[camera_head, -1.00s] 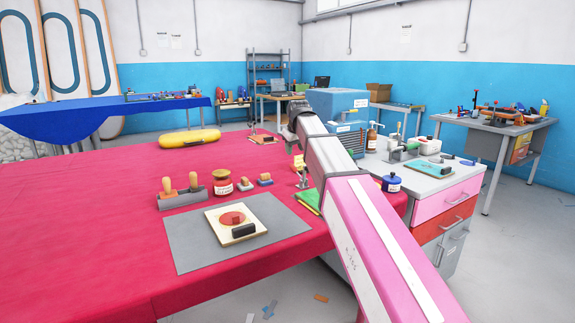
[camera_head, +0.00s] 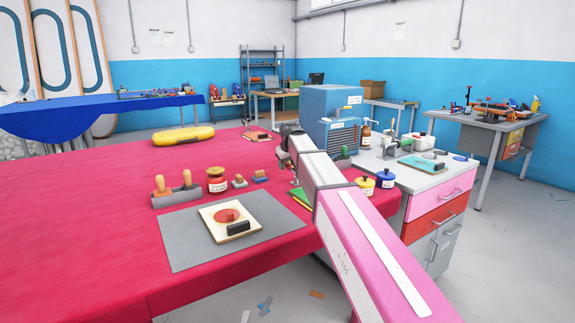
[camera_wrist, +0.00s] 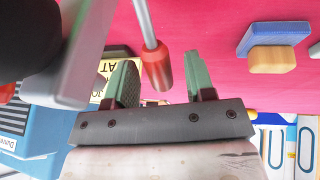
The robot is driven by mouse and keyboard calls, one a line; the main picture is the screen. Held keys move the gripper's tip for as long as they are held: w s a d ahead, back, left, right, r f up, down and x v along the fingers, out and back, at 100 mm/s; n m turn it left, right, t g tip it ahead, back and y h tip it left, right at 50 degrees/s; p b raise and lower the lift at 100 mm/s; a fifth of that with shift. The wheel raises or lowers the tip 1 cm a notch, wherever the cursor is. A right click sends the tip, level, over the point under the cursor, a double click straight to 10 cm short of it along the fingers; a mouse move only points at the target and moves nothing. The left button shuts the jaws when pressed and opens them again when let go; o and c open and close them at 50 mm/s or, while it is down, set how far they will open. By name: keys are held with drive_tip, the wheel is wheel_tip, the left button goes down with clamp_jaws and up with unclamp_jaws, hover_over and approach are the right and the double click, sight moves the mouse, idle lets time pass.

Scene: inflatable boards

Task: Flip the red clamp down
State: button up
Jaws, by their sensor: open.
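The red clamp handle (camera_wrist: 157,68) shows in the wrist view as a red grip on a thin metal rod. My gripper (camera_wrist: 160,60) is open, with its two green fingers on either side of the red grip in the picture. I cannot tell whether the grip is fully between the fingers or a little beyond them, and no contact is clear. The clamp's base is not visible in the wrist view. In the head view my arm covers most of the area around the clamp, at the right side of the red table (camera_head: 90,215).
A grey mat (camera_head: 185,245) with a cream board lies on the red table. Wooden-handled tools, a red jar (camera_head: 216,180) and small blocks stand behind it. Yellow (camera_head: 366,187) and blue (camera_head: 386,180) jars stand right of my arm. A blue machine (camera_head: 330,105) stands behind.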

sight(294, 173)
clamp_jaws()
drive_tip(key=shift+s+r, duration=0.1)
drive_tip(key=shift+s, duration=0.05)
drive_tip(key=r+t+y, duration=0.1)
drive_tip(key=s+d+r+t, duration=0.1)
drive_tip(key=s+r+t+y, duration=0.1)
drive_tip(key=t, duration=0.1)
drive_tip(key=shift+s+d+y, duration=0.2)
drive_tip(key=shift+d+y, duration=0.1)
drive_tip(key=s+t, duration=0.1)
drive_tip(key=d+r+t+y, duration=0.1)
drive_tip(key=t, duration=0.1)
drive_tip(key=shift+s+d+m+y, duration=0.1)
drive_tip(key=shift+s+m+y, duration=0.2)
drive_tip(key=shift+s+m, duration=0.1)
drive_tip(key=shift+s+d+r+t+y, duration=0.2)
drive_tip(key=shift+s+t+y, duration=0.1)
drive_tip(key=shift+t, duration=0.2)
drive_tip(key=shift+s+d+r+t+y, duration=0.1)
drive_tip(key=shift+s+d+t+y, duration=0.15)
drive_tip(key=shift+t, duration=0.25)
